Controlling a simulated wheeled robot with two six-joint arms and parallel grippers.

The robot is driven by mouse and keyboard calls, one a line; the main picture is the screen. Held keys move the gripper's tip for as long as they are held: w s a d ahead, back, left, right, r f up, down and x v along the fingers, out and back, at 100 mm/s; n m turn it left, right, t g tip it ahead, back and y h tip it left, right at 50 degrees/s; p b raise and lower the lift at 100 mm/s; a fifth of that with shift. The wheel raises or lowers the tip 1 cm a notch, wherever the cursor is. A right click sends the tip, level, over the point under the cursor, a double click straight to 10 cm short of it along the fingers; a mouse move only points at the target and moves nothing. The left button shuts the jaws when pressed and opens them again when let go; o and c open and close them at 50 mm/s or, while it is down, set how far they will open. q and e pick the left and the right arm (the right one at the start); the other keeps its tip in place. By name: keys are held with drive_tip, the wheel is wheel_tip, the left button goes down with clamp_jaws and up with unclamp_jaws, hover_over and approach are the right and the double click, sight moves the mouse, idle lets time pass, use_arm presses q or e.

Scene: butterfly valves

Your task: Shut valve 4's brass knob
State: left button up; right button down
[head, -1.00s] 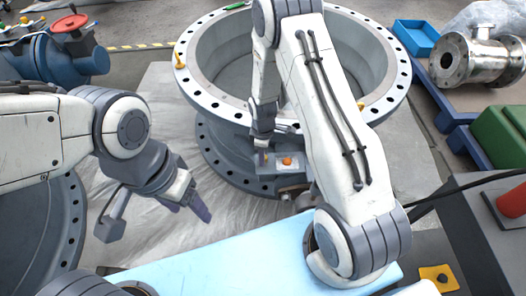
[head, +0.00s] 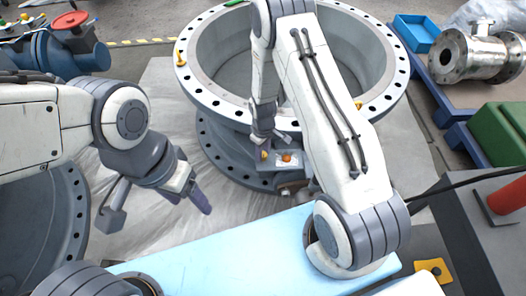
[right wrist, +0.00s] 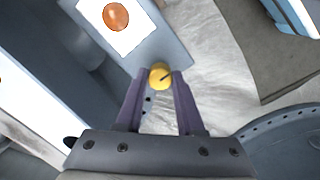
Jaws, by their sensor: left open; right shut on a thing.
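The brass knob (right wrist: 160,76) is a small round yellow knob with a dark line on its face. It sits at the edge of a grey block that carries a white plate with an orange button (right wrist: 116,17). My right gripper (right wrist: 160,82) is shut on the knob, one purple finger on each side. In the head view the knob (head: 264,155) shows just below my right gripper, left of the orange button (head: 287,158). No valve number is readable. My left gripper (head: 200,200) is open and empty, over the pale sheet to the left.
A large grey flanged ring body (head: 200,95) stands behind the block, with bolt holes around its rim. A blue valve with a red handwheel (head: 70,20) is at the far left. A steel flanged pipe (head: 478,55) and green crate (head: 500,132) are at the right.

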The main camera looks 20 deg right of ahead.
drive_tip(key=c, duration=0.5)
unclamp_jaws()
wheel_tip(320, 180, up, 10)
drive_tip(key=shift+r+p, duration=0.25)
drive_tip(key=shift+p, duration=0.85)
drive_tip(key=shift+a, duration=0.1)
drive_tip(key=s+a+r, duration=0.6)
drive_tip(key=s+r, duration=0.1)
drive_tip(key=r, duration=0.2)
drive_tip(key=s+a+r, duration=0.6)
drive_tip(key=s+r, duration=0.1)
drive_tip(key=r, duration=0.2)
drive_tip(key=s+r+n+y+p, duration=0.1)
drive_tip(key=s+r, duration=0.4)
drive_tip(key=s, duration=0.5)
drive_tip(key=r+p, duration=1.8)
drive_tip(key=shift+a, duration=0.3)
